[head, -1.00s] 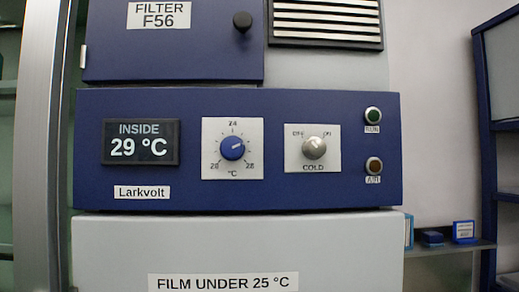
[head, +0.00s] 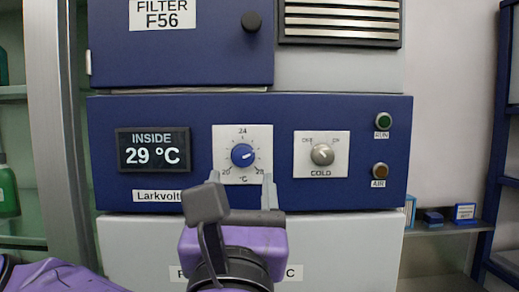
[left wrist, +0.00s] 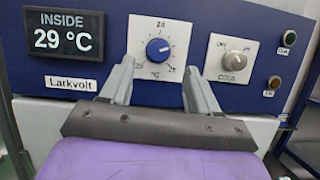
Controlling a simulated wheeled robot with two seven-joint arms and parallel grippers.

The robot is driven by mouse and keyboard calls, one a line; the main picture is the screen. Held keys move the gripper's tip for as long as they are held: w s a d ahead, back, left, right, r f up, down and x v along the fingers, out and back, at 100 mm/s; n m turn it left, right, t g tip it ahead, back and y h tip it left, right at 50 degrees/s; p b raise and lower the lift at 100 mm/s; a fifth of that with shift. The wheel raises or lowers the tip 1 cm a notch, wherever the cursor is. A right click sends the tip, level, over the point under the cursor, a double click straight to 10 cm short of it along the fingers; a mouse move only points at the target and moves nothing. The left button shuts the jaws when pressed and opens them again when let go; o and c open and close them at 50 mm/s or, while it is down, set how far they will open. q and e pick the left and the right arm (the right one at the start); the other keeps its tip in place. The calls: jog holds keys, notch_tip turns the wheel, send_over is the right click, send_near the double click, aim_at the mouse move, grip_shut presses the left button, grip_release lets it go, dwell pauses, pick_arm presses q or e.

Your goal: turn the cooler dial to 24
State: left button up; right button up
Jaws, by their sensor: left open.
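The cooler dial (head: 242,155) is a round blue knob on a white plate, marked 20 at lower left, 24 at the top and 28 at lower right. Its white pointer points right and slightly up, between 24 and 28. The dial also shows in the left wrist view (left wrist: 158,50). The display (head: 153,150) reads INSIDE 29 °C. My left gripper (head: 242,183) is open and empty, its fingertips just below and to either side of the dial in the picture. In the left wrist view the fingers (left wrist: 158,66) flank the dial's lower part; contact is not visible. My right gripper is not in view.
A grey COLD knob (head: 322,154) sits right of the dial. A green RUN button (head: 384,121) and a brown AIR button (head: 380,171) are farther right. The filter door's black knob (head: 251,22) is above. A shelf with small blue boxes (head: 464,212) is at right.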

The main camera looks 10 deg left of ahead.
aim_at(244, 159)
pick_arm(q)
jog(key=p+x, duration=0.1)
jog(key=x, duration=0.1)
jog(key=p+x, duration=0.2)
jog(key=x, duration=0.1)
jog(key=shift+a+r, duration=0.2)
jog(key=shift+r, duration=0.1)
jog(key=shift+w+a, duration=0.1)
jog(key=shift+w, duration=0.2)
jog(key=shift+w+f, duration=0.1)
jog(key=shift+w, duration=0.05)
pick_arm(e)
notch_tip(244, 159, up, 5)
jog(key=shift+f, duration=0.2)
